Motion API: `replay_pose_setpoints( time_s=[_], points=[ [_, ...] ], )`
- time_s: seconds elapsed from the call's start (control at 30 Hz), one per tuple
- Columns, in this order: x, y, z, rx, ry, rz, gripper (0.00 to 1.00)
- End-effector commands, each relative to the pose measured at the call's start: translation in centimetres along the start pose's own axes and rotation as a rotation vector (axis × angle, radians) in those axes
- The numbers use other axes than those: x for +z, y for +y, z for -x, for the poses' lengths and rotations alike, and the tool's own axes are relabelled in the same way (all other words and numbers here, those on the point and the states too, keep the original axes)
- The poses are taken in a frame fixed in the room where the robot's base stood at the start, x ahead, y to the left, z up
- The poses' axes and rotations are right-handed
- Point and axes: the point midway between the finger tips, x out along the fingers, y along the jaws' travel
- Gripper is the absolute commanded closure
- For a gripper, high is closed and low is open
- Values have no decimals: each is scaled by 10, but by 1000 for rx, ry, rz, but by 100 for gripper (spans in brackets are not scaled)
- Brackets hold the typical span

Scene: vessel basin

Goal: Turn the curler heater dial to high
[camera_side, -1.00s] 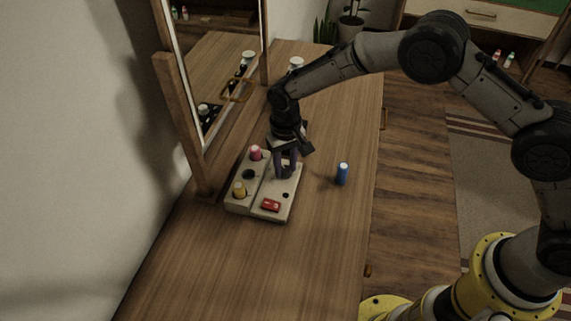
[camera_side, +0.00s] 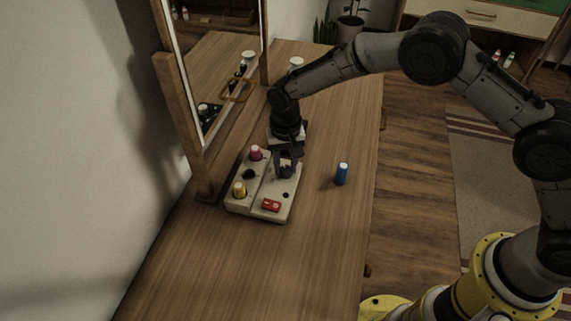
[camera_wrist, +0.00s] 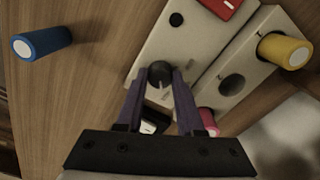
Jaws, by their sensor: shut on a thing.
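The curler heater (camera_side: 250,208) is a pale box with two sections, lying on the wooden dresser top. Its dial (camera_wrist: 160,74) is a dark round knob on the wider section, seen in the wrist view. My gripper (camera_wrist: 160,78) is over this section with its two purple fingers on either side of the dial, shut on it. In the side view my gripper (camera_side: 286,172) points down at the heater's far right part and mostly hides the dial. The dial's markings are too small and dark to read.
A pink roller (camera_side: 256,153) and a yellow roller (camera_side: 239,189) stand on the narrower section. A red switch (camera_side: 271,205) is at the heater's near end. The mirror (camera_side: 215,75) rises at the left. The near dresser top is clear.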

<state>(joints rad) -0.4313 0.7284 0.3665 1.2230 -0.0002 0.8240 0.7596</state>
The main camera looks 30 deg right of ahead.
Motion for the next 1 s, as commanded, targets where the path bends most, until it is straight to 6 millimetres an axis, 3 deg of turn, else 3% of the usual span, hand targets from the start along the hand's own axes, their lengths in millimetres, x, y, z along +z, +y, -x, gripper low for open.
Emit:
replay_pose_setpoints(
  time_s=[0.03, 0.07, 0.2, 0.63, 0.77, 1.0],
  points=[
    [0, 0, 2, 0, -1, -1, 100],
    [0, 0, 2, 0, 0, -1, 60],
    [0, 0, 1, 0, 0, 0, 35],
    [-1, -1, 10, -2, 2, 1, 34],
    [-1, -1, 30, -4, 4, 1, 34],
    [0, -1, 83, -3, 3, 1, 34]
  ],
)
